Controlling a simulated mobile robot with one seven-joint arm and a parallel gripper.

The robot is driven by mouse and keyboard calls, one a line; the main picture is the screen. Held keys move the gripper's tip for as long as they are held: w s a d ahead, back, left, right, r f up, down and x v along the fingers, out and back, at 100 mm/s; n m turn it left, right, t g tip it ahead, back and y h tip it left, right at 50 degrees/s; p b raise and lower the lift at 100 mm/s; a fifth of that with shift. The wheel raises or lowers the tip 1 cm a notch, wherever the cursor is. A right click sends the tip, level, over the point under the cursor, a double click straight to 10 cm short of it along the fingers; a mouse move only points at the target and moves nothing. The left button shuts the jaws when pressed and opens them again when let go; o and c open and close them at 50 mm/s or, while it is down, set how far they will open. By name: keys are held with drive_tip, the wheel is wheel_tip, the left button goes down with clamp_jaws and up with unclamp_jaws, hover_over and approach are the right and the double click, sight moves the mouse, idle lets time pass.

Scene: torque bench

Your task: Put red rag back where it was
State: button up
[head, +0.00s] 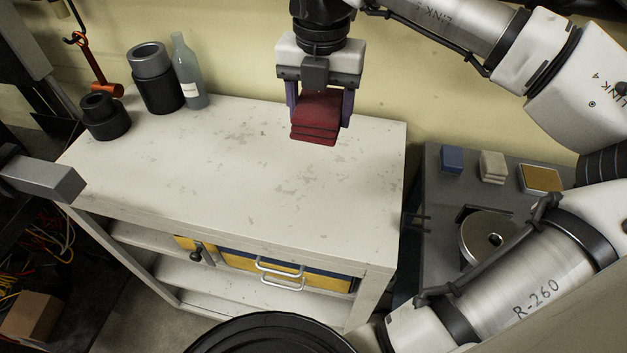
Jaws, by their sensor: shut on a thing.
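The red rag (316,118) is a folded dark red stack. My gripper (318,104) points down and is shut on it, with a purple-grey finger on each side. The rag appears to be held above the back right part of the white bench (226,175); its exact height cannot be told. On the grey side table at the right are a folded blue rag (452,159), a folded beige rag (493,167) and a yellow-topped block or tin (540,179).
Black sockets (104,117) (158,82) and a grey bottle (188,72) stand at the bench's back left. An orange tool (95,70) hangs there. A round metal part (490,238) is on the side table (439,235). The bench's middle is clear.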

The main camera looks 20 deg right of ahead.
sight(318, 196)
wheel_tip(318, 196, down, 19)
drive_tip(key=b, duration=0.9)
drive_tip(key=shift+s, duration=0.1)
drive_tip(key=shift+f+b, duration=0.25)
drive_tip(key=shift+b, duration=0.15)
drive_tip(key=o, duration=1)
drive_tip(key=shift+r, duration=0.1)
drive_tip(key=shift+c, duration=0.2)
drive_tip(key=shift+r+p, duration=0.3)
drive_tip(key=shift+p, duration=0.1)
wheel_tip(318, 196, up, 12)
drive_tip(key=b, duration=0.1)
drive_tip(key=shift+b, duration=0.35)
drive_tip(key=shift+f, duration=0.2)
